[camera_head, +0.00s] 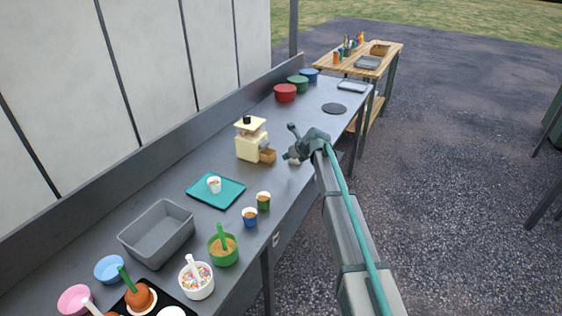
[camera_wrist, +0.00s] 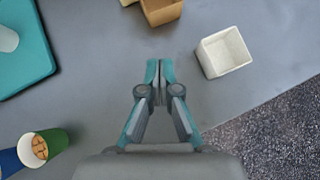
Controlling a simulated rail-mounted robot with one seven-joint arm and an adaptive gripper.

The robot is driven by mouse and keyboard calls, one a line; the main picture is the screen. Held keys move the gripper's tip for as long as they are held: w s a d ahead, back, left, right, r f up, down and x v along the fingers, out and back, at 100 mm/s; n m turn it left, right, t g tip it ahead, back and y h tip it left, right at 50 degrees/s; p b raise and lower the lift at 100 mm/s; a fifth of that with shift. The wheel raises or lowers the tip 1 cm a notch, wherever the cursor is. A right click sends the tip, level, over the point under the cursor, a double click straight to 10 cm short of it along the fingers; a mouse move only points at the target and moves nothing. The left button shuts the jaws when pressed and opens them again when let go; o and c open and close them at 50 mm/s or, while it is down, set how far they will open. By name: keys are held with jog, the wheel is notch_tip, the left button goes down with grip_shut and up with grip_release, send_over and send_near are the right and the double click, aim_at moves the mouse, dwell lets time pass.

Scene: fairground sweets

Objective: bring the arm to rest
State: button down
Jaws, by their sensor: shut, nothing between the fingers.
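My gripper (camera_wrist: 158,66) is shut and empty, pointing down over the grey counter (camera_wrist: 95,75) near its front edge. In the head view my gripper (camera_head: 290,157) is at the end of my arm, to the right of a cream machine (camera_head: 247,147). In the wrist view a small white square cup (camera_wrist: 223,53) stands on the counter to the right of the fingertips, apart from them. A brown box (camera_wrist: 162,10) lies ahead of the fingertips. How high the gripper is above the counter is hard to tell.
A teal tray (camera_head: 228,200) holds a white cup (camera_head: 214,185). A green cup (camera_head: 263,200) and a blue cup (camera_head: 250,217) stand nearby. A grey bin (camera_head: 158,232) and several bowls are at the near end. The counter around the dark disc (camera_head: 334,108) is mostly clear.

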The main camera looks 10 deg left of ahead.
jog(key=s+d+f+n+g+h, duration=0.2)
jog(key=s+d+f+n, duration=0.7)
jog(key=s, duration=0.6)
jog(key=s+d+f+n+g+h, duration=0.25)
jog(key=s+d+f+n, duration=0.5)
jog(key=s+d, duration=0.55)
jog(key=s+d+f+n+g+h, duration=0.2)
jog(key=s+d+f+n, duration=0.65)
jog(key=s, duration=0.75)
jog(key=s+f+g, duration=0.2)
jog(key=s+f, duration=0.3)
jog(key=s, duration=0.4)
jog(key=s+f+g, duration=0.2)
jog(key=s+f, duration=0.4)
jog(key=s, duration=0.4)
jog(key=s+f+n+g, duration=0.1)
jog(key=s+f+g, duration=0.1)
jog(key=s+f, duration=0.4)
jog(key=s, duration=0.4)
jog(key=shift+d+b, duration=0.35)
jog(key=shift+b, duration=0.05)
